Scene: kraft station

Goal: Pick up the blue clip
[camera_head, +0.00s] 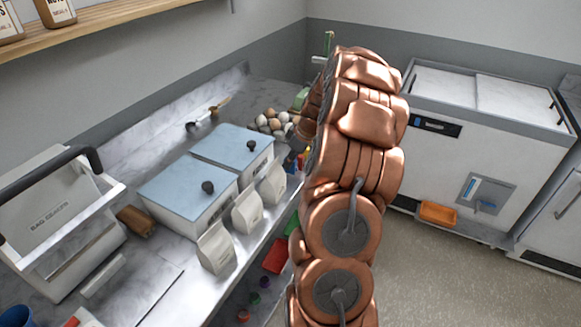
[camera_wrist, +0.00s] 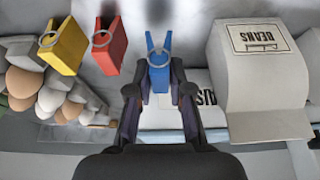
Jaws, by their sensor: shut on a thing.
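The blue clip (camera_wrist: 159,68) is in the middle of the wrist view, between the two dark fingers of my gripper (camera_wrist: 159,92). The fingers are shut on it, one at each side. A red clip (camera_wrist: 109,45) and a yellow clip (camera_wrist: 63,46) are to its left, apart from my gripper. In the head view my copper-coloured arm hides most of the gripper area. Small red and blue bits show beside the arm there, too small to tell apart surely.
A beans bag (camera_wrist: 262,75) stands close to the right of my gripper in the wrist view. Eggs (camera_wrist: 50,95) are at the left. In the head view, blue-lidded bins (camera_head: 233,147), several paper bags (camera_head: 246,212) and a bag sealer (camera_head: 62,225) occupy the counter.

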